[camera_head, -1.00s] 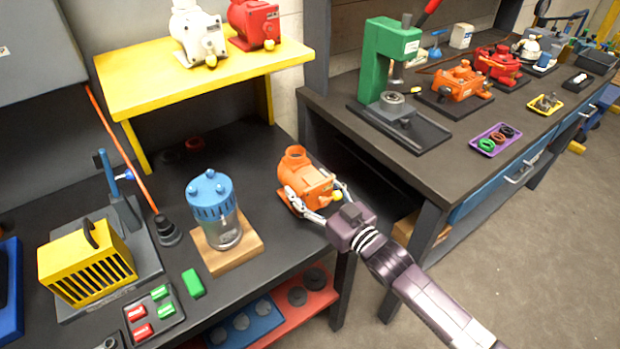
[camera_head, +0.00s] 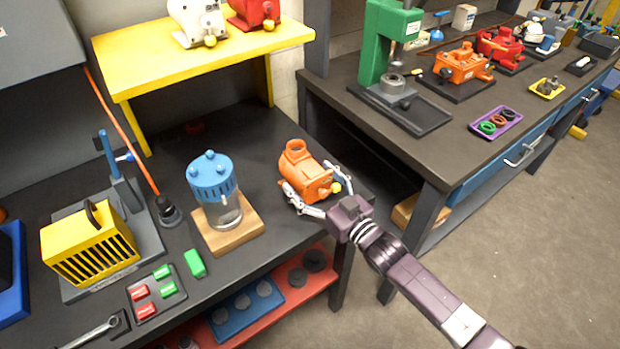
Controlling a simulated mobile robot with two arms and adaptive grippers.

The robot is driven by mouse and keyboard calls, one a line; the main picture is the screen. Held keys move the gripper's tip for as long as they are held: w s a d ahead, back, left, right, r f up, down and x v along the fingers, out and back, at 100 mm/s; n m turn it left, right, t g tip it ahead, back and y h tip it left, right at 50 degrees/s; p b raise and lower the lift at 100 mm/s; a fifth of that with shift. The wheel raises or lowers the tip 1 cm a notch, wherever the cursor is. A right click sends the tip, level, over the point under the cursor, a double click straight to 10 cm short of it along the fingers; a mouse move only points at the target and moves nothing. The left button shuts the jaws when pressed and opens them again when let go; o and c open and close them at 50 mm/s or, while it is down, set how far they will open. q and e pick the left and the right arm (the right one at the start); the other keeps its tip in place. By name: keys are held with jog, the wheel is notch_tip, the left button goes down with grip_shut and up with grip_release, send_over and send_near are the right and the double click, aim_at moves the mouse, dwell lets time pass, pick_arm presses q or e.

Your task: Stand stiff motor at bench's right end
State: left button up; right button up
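An orange motor (camera_head: 305,174) with a round open top stands upright at the right end of the dark left bench (camera_head: 262,150). A small yellow tag or knob shows at its front. My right gripper (camera_head: 308,178) reaches in from the lower right, with its silvery fingers spread on either side of the motor's front. The fingers look apart from its body, though the contact is hard to see. Other motors are a white one (camera_head: 197,20) and a red one (camera_head: 252,12) on the yellow shelf, and an orange one (camera_head: 462,64) and a red one (camera_head: 500,48) on the right bench. My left gripper is out of view.
A blue-lidded jar (camera_head: 213,180) on a wooden block stands left of the motor. A yellow slatted box (camera_head: 90,248), a button panel (camera_head: 156,292) and a green block (camera_head: 194,263) lie further left. A green press (camera_head: 380,45) and purple tray (camera_head: 496,122) occupy the right bench.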

jog(key=shift+s+d+f, duration=0.15)
jog(key=shift+s+d, duration=0.2)
jog(key=b+v, duration=0.1)
jog(key=v, duration=1)
